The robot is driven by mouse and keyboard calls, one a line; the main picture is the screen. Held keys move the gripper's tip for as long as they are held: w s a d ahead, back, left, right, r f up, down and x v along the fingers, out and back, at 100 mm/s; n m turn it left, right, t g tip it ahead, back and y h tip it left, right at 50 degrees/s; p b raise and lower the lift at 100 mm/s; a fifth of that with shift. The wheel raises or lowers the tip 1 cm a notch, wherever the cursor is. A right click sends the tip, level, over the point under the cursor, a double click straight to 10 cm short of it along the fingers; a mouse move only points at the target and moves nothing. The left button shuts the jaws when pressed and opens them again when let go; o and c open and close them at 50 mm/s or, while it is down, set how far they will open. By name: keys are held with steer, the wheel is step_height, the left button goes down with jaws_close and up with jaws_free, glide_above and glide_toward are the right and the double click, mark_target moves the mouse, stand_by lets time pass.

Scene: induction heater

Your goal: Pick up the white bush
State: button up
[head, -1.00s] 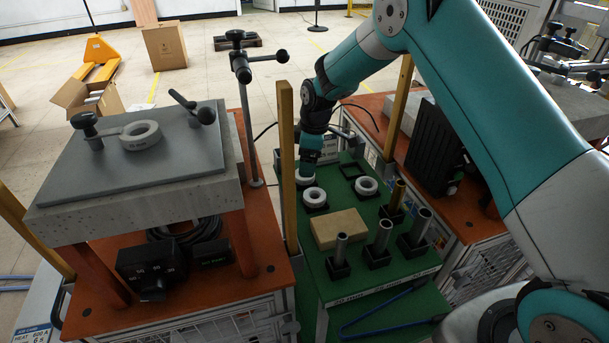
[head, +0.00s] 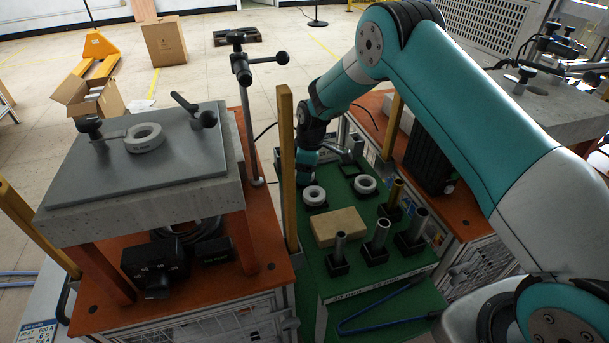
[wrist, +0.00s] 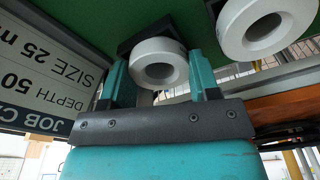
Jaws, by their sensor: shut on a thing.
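In the wrist view, a white ring-shaped bush (wrist: 140,72) sits between the two fingers of my gripper (wrist: 160,84). Both fingers press its sides and my gripper is shut on it. A black square holder (wrist: 128,45) shows behind this bush; I cannot tell if the two touch.
A tan block (head: 338,228) and several upright metal tubes (head: 379,236) stand nearer. A yellow post (head: 288,170) rises close left of my gripper. A job card (wrist: 45,72) is beside it.

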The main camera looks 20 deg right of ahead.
steer(key=shift+f, duration=0.15)
jaws_close()
steer(key=shift+r, duration=0.25)
step_height(320, 180, up, 27)
steer(key=p, duration=0.4)
steer(key=shift+r, duration=0.1)
